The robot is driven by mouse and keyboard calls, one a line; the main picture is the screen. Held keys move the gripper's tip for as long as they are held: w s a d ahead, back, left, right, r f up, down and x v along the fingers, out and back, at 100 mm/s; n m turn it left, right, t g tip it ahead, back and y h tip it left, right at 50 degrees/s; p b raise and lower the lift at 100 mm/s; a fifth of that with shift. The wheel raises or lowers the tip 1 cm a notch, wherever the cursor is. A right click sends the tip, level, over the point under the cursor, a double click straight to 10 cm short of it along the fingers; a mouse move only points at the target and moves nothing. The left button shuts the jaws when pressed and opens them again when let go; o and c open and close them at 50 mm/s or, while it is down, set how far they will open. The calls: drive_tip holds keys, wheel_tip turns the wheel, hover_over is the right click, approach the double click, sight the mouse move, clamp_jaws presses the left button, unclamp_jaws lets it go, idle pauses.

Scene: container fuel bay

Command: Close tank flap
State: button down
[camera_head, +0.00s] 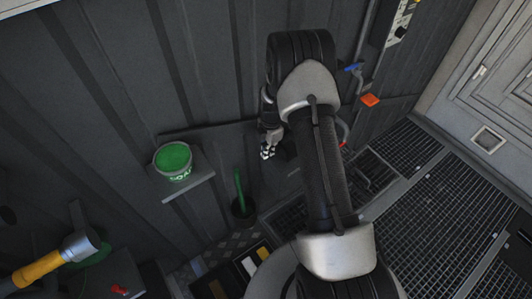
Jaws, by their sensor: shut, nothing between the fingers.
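My gripper (267,152) shows just left of my arm, low in front of the dark corrugated wall, with its fingers shut and nothing seen between them. My arm crosses the middle of the view and hides much of the wall behind it. I cannot make out a tank flap for certain. A small orange piece (370,100) sticks out near the wall to the right of my arm, apart from my gripper; I cannot tell what it is.
A green tub marked SOAP (173,159) stands on a small wall shelf (189,188), left of my gripper. A green-handled brush (240,190) stands in a dark holder below. A blue valve handle (354,67) is at upper right. Metal floor grating (440,190) lies at right.

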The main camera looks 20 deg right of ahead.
drive_tip(key=w+d+r+b, duration=0.1)
drive_tip(key=w+d+b, duration=0.1)
drive_tip(key=d, duration=0.9)
drive_tip(key=shift+b, duration=0.55)
drive_tip(key=shift+d, duration=0.1)
drive_tip(key=shift+w, duration=0.1)
